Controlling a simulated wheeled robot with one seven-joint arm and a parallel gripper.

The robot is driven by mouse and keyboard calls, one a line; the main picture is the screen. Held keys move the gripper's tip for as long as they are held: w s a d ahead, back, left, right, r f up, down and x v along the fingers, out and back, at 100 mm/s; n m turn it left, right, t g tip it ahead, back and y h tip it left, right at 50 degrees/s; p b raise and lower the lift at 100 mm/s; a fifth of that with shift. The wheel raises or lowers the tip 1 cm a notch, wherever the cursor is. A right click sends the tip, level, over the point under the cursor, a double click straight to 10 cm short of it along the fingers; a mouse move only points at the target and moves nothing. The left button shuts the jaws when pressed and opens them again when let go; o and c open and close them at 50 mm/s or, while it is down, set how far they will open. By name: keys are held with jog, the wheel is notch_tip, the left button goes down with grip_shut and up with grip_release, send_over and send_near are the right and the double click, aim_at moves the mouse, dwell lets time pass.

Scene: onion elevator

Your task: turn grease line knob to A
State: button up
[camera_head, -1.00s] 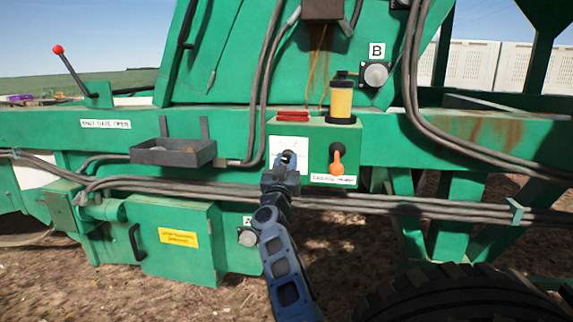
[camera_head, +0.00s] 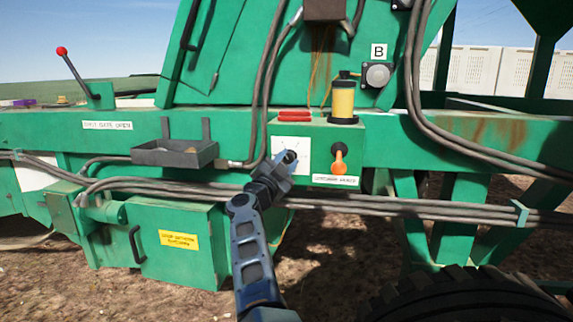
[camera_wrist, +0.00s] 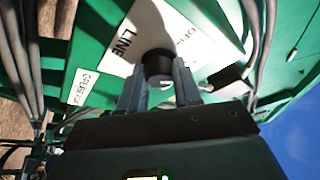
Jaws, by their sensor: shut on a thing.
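The grease line knob (camera_head: 290,156) is a short black cylinder on a white plate (camera_head: 281,141), on the left of the green box. My gripper (camera_head: 284,160) reaches it from below left, tilted. In the wrist view my gripper (camera_wrist: 159,82) has one finger on each side of the black knob (camera_wrist: 158,62), shut on it. A small light mark shows on the knob's face. The plate (camera_wrist: 185,25) reads "LINE" and partly "OFF"; the fingers and knob cover part of it. The knob's exact setting cannot be read.
An orange-handled control (camera_head: 339,165) sits right of the plate. A yellow canister (camera_head: 343,100) and red item (camera_head: 294,114) stand above. A grey tray (camera_head: 175,153) is left. Cables (camera_head: 400,205) run below. A port labelled B (camera_head: 377,75) is upper right.

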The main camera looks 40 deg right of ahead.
jog(key=shift+m, duration=0.4)
jog(key=o, duration=1.1)
jog(key=shift+c, duration=0.2)
jog(key=v, duration=0.7)
jog(key=shift+a, duration=0.35)
jog(key=shift+s+f, duration=0.1)
jog(key=shift+s, duration=0.05)
